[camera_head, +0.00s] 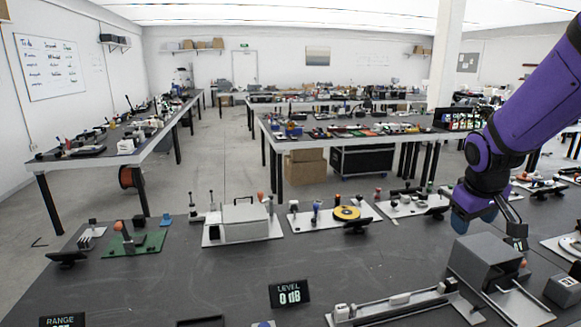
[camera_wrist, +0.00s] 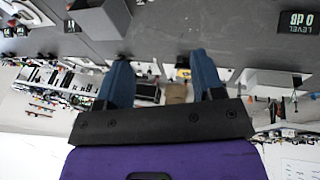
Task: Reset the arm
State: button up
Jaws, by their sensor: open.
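My purple arm (camera_head: 525,95) comes in from the right edge in the head view and reaches down over the near table (camera_head: 200,275). My gripper (camera_head: 472,212) hangs at its lower end, above and behind a grey box-shaped device (camera_head: 487,262). In the wrist view my gripper (camera_wrist: 163,65) shows two blue fingers spread well apart. Nothing is held between them. The wrist picture is upside down, with the room seen past the fingers.
A white-and-grey device (camera_head: 240,222), a board with a yellow disc (camera_head: 347,213) and a green board (camera_head: 135,243) stand on the near table. A long rail device (camera_head: 400,308) lies in front. A "LEVEL 0 dB" display (camera_head: 289,294) stands left of it. The table's middle is mostly clear.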

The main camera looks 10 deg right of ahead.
jog(key=s+a+r+t+y, duration=0.1)
jog(key=s+a+r, duration=0.4)
jog(key=s+a, duration=0.2)
jog(key=s+a+r+t+y, duration=0.1)
jog(key=s+a+r+y, duration=0.1)
jog(key=s+a+r, duration=0.4)
jog(key=s+a, duration=0.2)
jog(key=shift+s+a+m, duration=0.3)
jog(key=shift+s+m, duration=0.1)
jog(key=shift+r, duration=0.1)
